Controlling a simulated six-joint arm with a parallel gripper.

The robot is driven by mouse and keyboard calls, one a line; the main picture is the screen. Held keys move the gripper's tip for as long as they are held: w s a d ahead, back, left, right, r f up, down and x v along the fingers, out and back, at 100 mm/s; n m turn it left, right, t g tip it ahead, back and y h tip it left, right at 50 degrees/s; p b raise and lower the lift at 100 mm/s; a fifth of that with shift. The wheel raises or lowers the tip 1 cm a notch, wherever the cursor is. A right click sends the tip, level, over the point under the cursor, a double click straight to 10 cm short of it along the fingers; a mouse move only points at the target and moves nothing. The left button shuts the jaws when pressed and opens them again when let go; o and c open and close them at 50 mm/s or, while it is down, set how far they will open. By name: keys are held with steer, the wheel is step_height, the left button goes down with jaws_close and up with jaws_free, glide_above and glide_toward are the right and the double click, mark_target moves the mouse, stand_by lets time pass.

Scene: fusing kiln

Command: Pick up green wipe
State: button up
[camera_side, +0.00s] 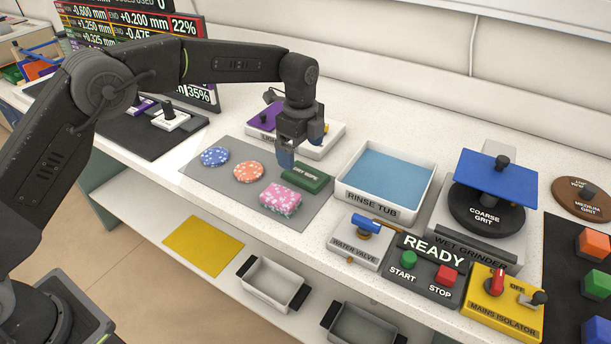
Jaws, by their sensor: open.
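The green wipe (307,177) is a small flat folded block with "DRY WIPE" lettered on its top. It lies at the right part of a grey mat (222,173) on the white counter. My gripper (287,157) points down just to the left of and behind the wipe, with its fingertips low over the mat's back edge. My gripper is open and I see nothing between the fingers. I cannot tell whether a finger touches the wipe.
Blue (215,156), orange (248,171) and pink (280,198) speckled pieces lie on the mat. A white rinse tub (385,205) stands right of the wipe. A white-based device with a purple top (266,117) stands behind my gripper. The wet grinder (487,215) is further right.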

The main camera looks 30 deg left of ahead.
mark_target(302, 172)
steer(key=shift+w+f, duration=0.15)
steer(key=shift+f, duration=3.05)
steer(key=c, duration=1)
steer(key=shift+r, duration=0.1)
steer(key=shift+r, duration=0.55)
steer(key=r, duration=0.1)
steer(key=a+r, duration=0.1)
steer(key=r, duration=0.1)
steer(key=shift+a+r, duration=0.1)
steer(key=shift+r, duration=0.2)
steer(key=s+a+r, duration=0.3)
steer(key=a+r, duration=0.3)
steer(key=a, duration=0.4)
